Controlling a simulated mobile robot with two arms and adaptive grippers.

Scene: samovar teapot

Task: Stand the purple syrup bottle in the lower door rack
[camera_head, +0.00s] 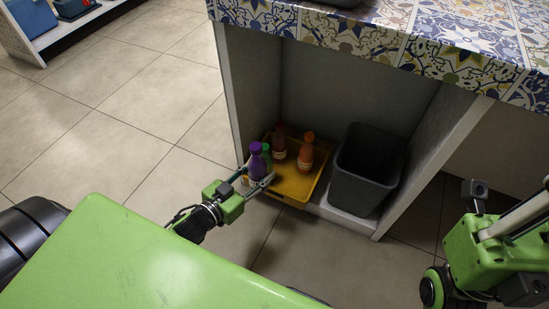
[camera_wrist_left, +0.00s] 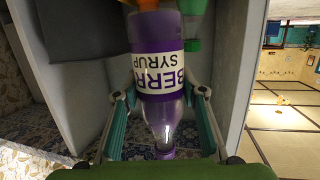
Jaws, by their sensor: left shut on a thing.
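The purple syrup bottle (camera_head: 257,164) is upright at the front left of a yellow tray (camera_head: 294,190) in the open cabinet. My left gripper (camera_head: 262,184) is shut on it, with a finger on each side. The wrist view shows the bottle (camera_wrist_left: 158,60) with its white label upside down, between the two fingers (camera_wrist_left: 161,98). I cannot tell whether its base touches the tray. Part of my right arm shows at the right edge, but its fingers are not visible. No door rack is in view.
A green bottle (camera_head: 267,154) stands close behind the purple one. A dark red bottle (camera_head: 279,145) and an orange bottle (camera_head: 305,154) stand on the tray. A dark grey bin (camera_head: 366,180) is right of it. Cabinet walls flank both sides, under a tiled counter (camera_head: 400,35).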

